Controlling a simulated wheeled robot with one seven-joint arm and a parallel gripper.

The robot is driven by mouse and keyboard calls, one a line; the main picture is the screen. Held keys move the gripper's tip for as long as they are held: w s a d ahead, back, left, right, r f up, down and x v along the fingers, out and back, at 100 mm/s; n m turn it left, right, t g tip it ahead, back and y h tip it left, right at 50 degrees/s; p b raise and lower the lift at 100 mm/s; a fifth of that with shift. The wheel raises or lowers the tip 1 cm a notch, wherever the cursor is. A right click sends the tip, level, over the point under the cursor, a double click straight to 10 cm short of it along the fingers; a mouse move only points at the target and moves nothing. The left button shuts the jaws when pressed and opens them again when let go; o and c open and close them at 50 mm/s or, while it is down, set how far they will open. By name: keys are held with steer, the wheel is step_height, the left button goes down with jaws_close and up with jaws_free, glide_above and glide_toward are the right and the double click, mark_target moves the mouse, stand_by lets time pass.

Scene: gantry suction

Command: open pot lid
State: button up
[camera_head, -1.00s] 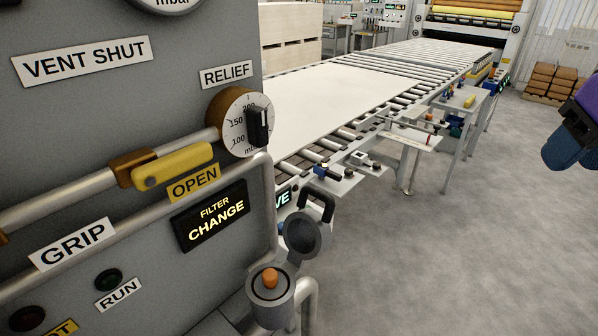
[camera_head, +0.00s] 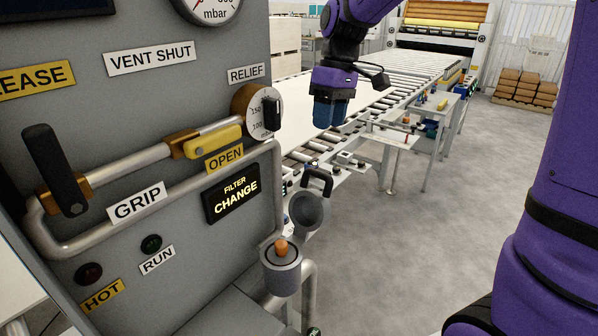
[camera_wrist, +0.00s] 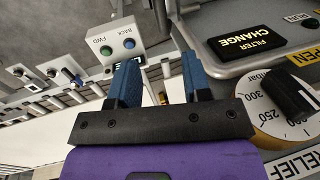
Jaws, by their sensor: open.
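A grey cylindrical pot (camera_head: 281,275) stands at the lower right of the grey machine panel, with an orange piece (camera_head: 281,247) showing at its top. A round dark grey lid (camera_head: 306,211) with a black loop handle (camera_head: 318,182) is tilted up just behind the pot, its face visible. Whether it is joined to the pot is not clear. My gripper (camera_head: 331,110) points down, above and beyond the lid, in front of the conveyor. In the wrist view its two blue fingers (camera_wrist: 160,78) are apart with nothing between them. The pot and lid are not recognisable there.
The machine panel (camera_head: 200,70) on the left carries a yellow lever (camera_head: 213,141), a black-handled lever (camera_head: 54,170), a relief dial (camera_head: 258,112) and a filter display (camera_head: 232,194). A bent pipe (camera_head: 277,180) runs beside the lid. The roller conveyor (camera_head: 380,102) lies behind. Floor on the right is open.

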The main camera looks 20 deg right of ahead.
steer(key=x, duration=1.1)
steer(key=shift+a+r, duration=0.1)
steer(key=shift+a, duration=0.05)
jaws_close()
